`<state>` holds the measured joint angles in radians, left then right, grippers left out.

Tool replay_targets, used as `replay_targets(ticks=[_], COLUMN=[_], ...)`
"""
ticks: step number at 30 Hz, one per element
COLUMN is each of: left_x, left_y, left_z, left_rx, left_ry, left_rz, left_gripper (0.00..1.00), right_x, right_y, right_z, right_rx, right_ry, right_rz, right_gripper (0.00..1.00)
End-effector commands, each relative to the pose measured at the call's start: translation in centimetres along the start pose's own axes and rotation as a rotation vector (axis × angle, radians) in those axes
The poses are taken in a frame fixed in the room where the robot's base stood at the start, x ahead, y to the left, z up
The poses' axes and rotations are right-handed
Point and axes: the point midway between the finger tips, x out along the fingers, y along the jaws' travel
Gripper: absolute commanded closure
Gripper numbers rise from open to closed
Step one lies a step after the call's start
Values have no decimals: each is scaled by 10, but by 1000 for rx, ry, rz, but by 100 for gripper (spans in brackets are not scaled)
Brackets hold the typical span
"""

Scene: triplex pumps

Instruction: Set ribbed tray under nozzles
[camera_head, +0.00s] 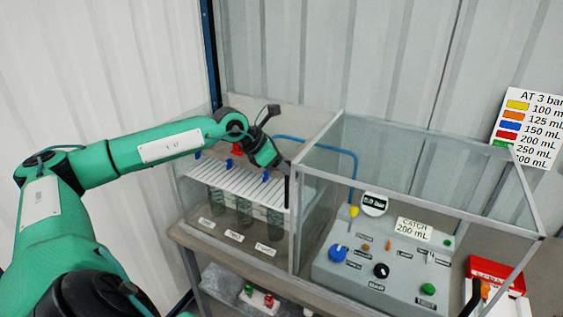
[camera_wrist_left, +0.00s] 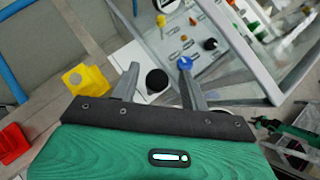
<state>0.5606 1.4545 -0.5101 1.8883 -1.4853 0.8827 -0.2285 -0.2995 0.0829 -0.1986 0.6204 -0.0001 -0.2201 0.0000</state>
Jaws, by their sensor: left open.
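A white ribbed piece (camera_head: 235,185), which looks like the ribbed tray, shows through the clear left-hand box in the head view. My left gripper (camera_head: 283,168) is at the box's upper right, near the frame post. In the left wrist view its fingers (camera_wrist_left: 158,90) are apart, with a white block with a black disc (camera_wrist_left: 157,80) visible beyond them. I cannot see anything held.
A clear-walled frame (camera_head: 420,190) stands around the grey control panel (camera_head: 385,265) with knobs and a gauge. A red box (camera_head: 497,274) lies at the right. The wrist view shows a yellow block (camera_wrist_left: 85,80) and a red block (camera_wrist_left: 12,143). A corrugated wall stands behind.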

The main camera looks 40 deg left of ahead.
Motion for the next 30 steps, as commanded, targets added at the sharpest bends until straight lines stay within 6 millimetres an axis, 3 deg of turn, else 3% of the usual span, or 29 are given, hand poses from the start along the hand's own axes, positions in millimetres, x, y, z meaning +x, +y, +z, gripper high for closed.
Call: replay_targets(ticks=[8,30], left_x=[-21,-127], left_y=[1,-1], left_z=[-3,-2], left_rx=[1,0], left_ry=[1,-1], left_rz=[5,4], left_gripper=[55,55], right_x=[14,65], right_y=[-5,-4], right_z=[0,6], right_rx=[1,-1], right_ry=[1,0], right_rz=[-5,-3], right_gripper=[64,64])
